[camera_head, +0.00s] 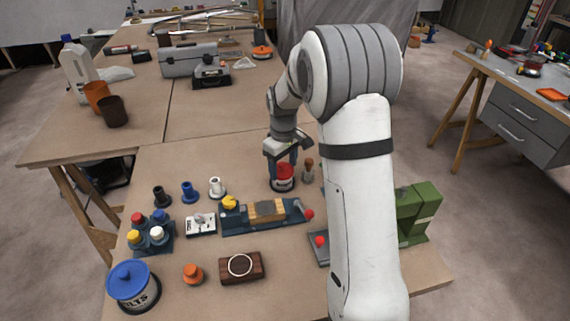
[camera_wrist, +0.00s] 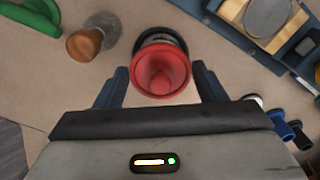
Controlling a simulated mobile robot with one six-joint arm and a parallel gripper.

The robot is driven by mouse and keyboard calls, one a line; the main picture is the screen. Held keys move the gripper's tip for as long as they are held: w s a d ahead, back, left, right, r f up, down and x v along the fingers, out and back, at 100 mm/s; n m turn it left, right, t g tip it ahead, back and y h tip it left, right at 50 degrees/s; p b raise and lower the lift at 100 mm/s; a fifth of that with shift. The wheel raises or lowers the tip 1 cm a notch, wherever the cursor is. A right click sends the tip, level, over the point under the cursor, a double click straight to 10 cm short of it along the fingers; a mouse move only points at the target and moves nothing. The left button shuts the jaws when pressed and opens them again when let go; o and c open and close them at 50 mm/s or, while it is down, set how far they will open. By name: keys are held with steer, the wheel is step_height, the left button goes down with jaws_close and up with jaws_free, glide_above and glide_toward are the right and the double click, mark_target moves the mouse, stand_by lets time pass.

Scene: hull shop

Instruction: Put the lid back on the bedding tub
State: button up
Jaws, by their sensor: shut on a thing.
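The red lid (camera_head: 284,169) with a raised round knob is held between the two fingers of my gripper (camera_head: 283,157). In the wrist view the lid (camera_wrist: 160,68) fills most of the gap between the fingers of my gripper (camera_wrist: 162,84). A short dark-rimmed tub (camera_head: 283,185) with a pale band stands directly under the lid on the bench. In the wrist view the tub's dark rim (camera_wrist: 163,37) shows past the lid's far edge. The rest of its top is hidden by the lid. I cannot tell whether the lid touches the rim.
A wooden-handled tool (camera_head: 308,172) stands close right of the tub. A blue vise-like fixture (camera_head: 265,212) lies in front. A blue-lidded bolts tub (camera_head: 134,285), an orange knob (camera_head: 193,274) and a wooden block (camera_head: 241,267) are nearer. The bench behind the tub is clear.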

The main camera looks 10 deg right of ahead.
stand_by(0.4)
steer(key=o, duration=1)
steer(key=shift+o, duration=0.7)
steer(key=shift+o, duration=0.7)
steer(key=shift+r+p, duration=2.6)
steer(key=shift+r, duration=0.9)
steer(key=shift+c, duration=0.2)
